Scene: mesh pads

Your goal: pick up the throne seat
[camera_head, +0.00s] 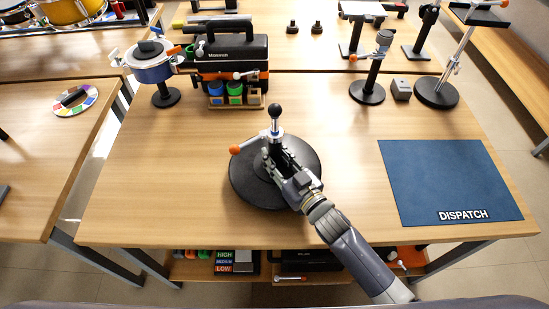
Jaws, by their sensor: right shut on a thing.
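The throne seat appears to be the large round black disc (247,187) on the front middle of the wooden table. A short silver upright fitting (275,127) with a black ball on top and an orange-tipped lever (235,150) stands over its middle. My right gripper (271,160) reaches in from the lower right over the disc and is shut at the foot of this fitting, near the disc's centre. The fingers and wrist hide part of the disc's right side. I cannot tell whether the disc touches the table. My left gripper is out of view.
A blue DISPATCH mat (445,180) lies empty at the right. A black Museum case (235,55), a drum-like piece on a stand (152,70) and a rack with coloured caps (238,102) stand at the back left. Stands (367,93) are at the back right.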

